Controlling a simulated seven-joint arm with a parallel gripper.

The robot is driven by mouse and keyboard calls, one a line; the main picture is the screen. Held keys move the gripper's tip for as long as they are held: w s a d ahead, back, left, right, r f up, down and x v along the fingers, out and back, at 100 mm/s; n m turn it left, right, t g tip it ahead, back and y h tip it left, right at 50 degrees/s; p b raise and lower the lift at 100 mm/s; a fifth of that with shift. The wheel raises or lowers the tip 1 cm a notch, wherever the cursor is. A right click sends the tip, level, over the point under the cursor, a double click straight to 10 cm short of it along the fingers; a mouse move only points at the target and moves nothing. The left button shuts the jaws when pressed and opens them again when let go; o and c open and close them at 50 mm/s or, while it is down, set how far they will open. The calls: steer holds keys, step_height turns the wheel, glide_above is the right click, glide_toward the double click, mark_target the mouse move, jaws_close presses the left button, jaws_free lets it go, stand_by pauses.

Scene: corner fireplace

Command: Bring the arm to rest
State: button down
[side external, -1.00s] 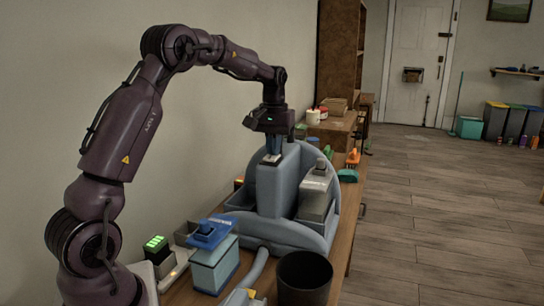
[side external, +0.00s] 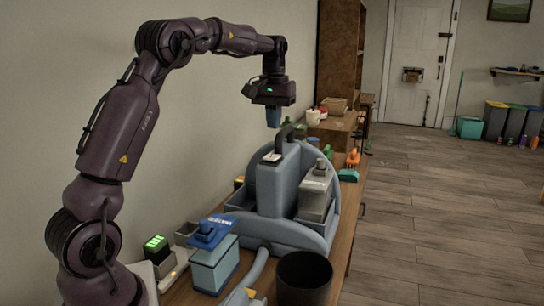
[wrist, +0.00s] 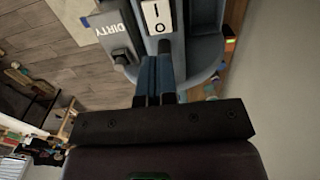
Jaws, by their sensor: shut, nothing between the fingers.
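My gripper (side external: 273,118) hangs from my arm, pointing down, above the back of the grey-blue cleaning machine (side external: 270,195). The fingers are shut and empty, with a gap of air between them and the machine's top. In the wrist view my gripper (wrist: 155,98) shows its two blue fingers side by side. Beyond them are a white rocker switch (wrist: 157,17) marked I and O and a grey tank (wrist: 110,35) marked DIRTY. The switch (side external: 271,157) also shows on the machine's top in the side view.
A charger with green lights (side external: 156,246) is by the wall. Brushes (side external: 352,158) lie beyond the machine. The air above the machine is clear.

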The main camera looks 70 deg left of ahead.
stand_by(0.3)
steer(key=shift+w, duration=0.1)
steer(key=shift+s+d+f+m, duration=0.2)
steer(key=shift+s+f, duration=0.1)
steer(key=shift+f, duration=0.3)
steer(key=shift+s+d+f+m, duration=0.2)
steer(key=shift+s+f, duration=0.05)
steer(key=shift+f, duration=0.35)
steer(key=s+d+r+m+t, duration=0.1)
steer(key=s+d+m, duration=0.3)
steer(key=s+d, duration=0.6)
steer(key=s+d+r+m+t, duration=0.1)
steer(key=s+d+m+t, duration=0.3)
steer(key=s+d, duration=0.5)
steer(key=d, duration=0.5)
steer(key=shift+s+d+r+t, duration=0.25)
steer(key=shift+s+d+t, duration=0.05)
steer(key=shift+s+d, duration=0.1)
